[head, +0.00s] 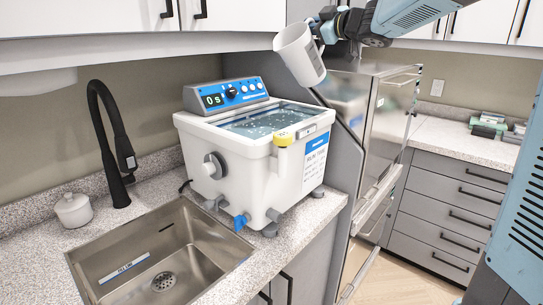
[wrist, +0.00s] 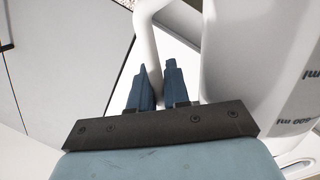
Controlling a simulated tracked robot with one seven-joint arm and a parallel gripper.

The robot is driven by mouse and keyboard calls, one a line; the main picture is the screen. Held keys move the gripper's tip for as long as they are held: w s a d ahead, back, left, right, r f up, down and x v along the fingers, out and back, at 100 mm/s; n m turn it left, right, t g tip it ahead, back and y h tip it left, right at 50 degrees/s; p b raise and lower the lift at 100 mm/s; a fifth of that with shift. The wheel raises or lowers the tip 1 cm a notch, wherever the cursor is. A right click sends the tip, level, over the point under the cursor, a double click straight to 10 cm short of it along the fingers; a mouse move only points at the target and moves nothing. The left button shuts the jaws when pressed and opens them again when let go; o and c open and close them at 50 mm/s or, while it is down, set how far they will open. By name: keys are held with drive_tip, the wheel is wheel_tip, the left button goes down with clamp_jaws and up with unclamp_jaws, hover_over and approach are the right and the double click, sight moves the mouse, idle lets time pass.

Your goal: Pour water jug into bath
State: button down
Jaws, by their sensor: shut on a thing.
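The white water jug (head: 299,54) is held up in the air, tilted, above and to the right of the bath. My gripper (wrist: 158,85) is shut on the jug's handle (wrist: 147,40) in the wrist view. The jug's body (wrist: 265,70), with volume marks, fills the right of that view. The bath (head: 235,150) is a white box on the counter with an open top, clear liquid inside and a blue control panel reading "0 s". No stream of water shows from the jug. Its contents are hidden.
A steel sink (head: 165,255) and black tap (head: 112,140) lie left of the bath. A small white lidded pot (head: 73,209) stands beside the tap. A steel cabinet (head: 375,130) stands right of the bath. Wall cupboards (head: 235,15) hang above.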

drive_tip(key=shift+w+d+r+m, duration=0.1)
drive_tip(key=shift+w+d+m, duration=0.05)
drive_tip(key=shift+m, duration=0.6)
drive_tip(key=shift+w+d+r+m, duration=0.1)
drive_tip(key=shift+w+d+m, duration=0.1)
drive_tip(key=shift+m, duration=0.5)
drive_tip(key=shift+w+d+r+m, duration=0.1)
drive_tip(key=shift+d+m, duration=0.05)
drive_tip(key=shift+m, duration=0.6)
drive_tip(key=shift+s+a+r+m, duration=0.1)
drive_tip(key=shift+m, duration=0.75)
drive_tip(key=shift+s+a+r+m, duration=0.1)
drive_tip(key=shift+m, duration=0.75)
drive_tip(key=w+d+r+v, duration=0.1)
drive_tip(key=r+v, duration=0.1)
drive_tip(key=v, duration=1)
drive_tip(key=shift+w+d, duration=0.25)
drive_tip(key=shift+f, duration=0.15)
